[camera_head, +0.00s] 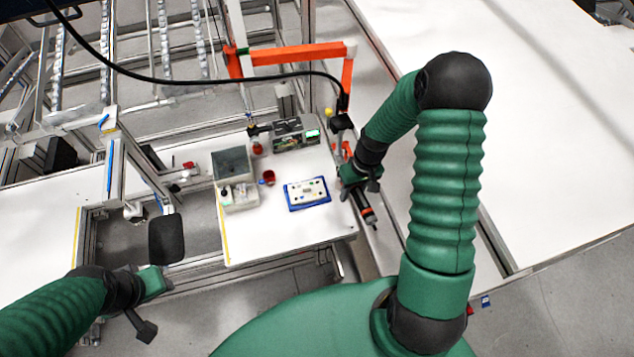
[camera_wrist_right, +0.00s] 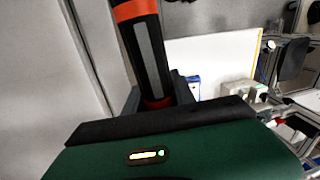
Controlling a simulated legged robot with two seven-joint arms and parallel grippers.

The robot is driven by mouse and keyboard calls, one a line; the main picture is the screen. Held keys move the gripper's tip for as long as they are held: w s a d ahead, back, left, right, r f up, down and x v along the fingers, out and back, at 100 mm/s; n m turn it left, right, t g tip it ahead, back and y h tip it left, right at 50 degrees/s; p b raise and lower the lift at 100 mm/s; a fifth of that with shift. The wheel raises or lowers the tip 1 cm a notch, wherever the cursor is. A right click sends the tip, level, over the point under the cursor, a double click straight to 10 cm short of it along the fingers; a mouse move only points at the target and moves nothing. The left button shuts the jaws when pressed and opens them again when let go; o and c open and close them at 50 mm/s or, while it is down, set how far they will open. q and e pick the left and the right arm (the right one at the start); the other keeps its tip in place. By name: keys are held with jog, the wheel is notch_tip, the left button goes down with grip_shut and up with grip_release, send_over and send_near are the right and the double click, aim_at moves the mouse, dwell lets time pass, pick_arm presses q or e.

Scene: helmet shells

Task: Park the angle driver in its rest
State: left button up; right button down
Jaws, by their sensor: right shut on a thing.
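The angle driver (camera_head: 367,212) is a dark tool with orange bands, just off the right edge of the small white worktable. My right gripper (camera_head: 358,182) is shut on it, and its lower end points down and to the right. In the right wrist view the driver (camera_wrist_right: 146,52) rises from between the fingers (camera_wrist_right: 157,98), with a grey strip and an orange band. The driver's head is hidden by my gripper. I cannot clearly make out the rest. My left gripper (camera_head: 150,285) is at lower left, away from the worktable; its jaw opening is unclear.
The worktable (camera_head: 275,235) carries a blue tray with a white part (camera_head: 307,193), a grey bin (camera_head: 232,165), a red cup (camera_head: 268,177) and a controller (camera_head: 296,133). An orange frame (camera_head: 298,54) and a black cable (camera_head: 215,80) stand behind. A black pad (camera_head: 166,239) is left.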

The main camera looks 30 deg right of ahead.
jog(key=shift+w+d, duration=0.3)
jog(key=shift+d, duration=0.25)
jog(key=shift+w+d, duration=0.25)
jog(key=shift+d, duration=0.3)
jog(key=c, duration=0.9)
grip_release()
jog(key=shift+c, duration=0.2)
jog(key=o, duration=0.7)
jog(key=shift+o, duration=0.2)
jog(key=shift+r, duration=0.15)
notch_tip(320, 180, up, 11)
jog(key=d+p, duration=0.1)
jog(key=p, duration=0.7)
jog(key=shift+s+d+p, duration=0.15)
jog(key=shift+d+p, duration=0.15)
jog(key=shift+d, duration=0.1)
